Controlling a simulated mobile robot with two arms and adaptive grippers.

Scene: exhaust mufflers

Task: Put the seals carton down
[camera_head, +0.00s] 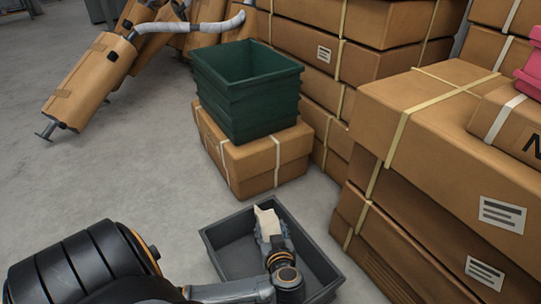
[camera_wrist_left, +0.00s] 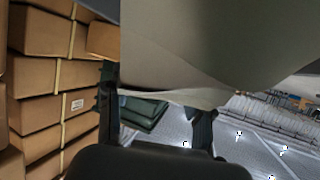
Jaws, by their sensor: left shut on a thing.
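My left gripper (camera_head: 270,232) comes in low in the head view and is shut on a small pale carton, the seals carton (camera_head: 265,220). In the head view the carton shows just beyond the fingers, over a dark grey open tray (camera_head: 211,247) on the floor. I cannot tell whether it touches the tray. In the left wrist view the carton's large beige-grey side (camera_wrist_left: 215,45) fills the upper middle, between and beyond the two dark fingers (camera_wrist_left: 158,118). Its label and far side are hidden. My right gripper is not in view.
A green crate (camera_head: 247,103) stands on a cardboard box (camera_head: 255,160) behind the tray. Strapped boxes (camera_head: 430,130) are stacked high on the right, with a pink item (camera_head: 530,75) on top. Wrapped mufflers (camera_head: 90,80) lean at the back left. Floor at left is clear.

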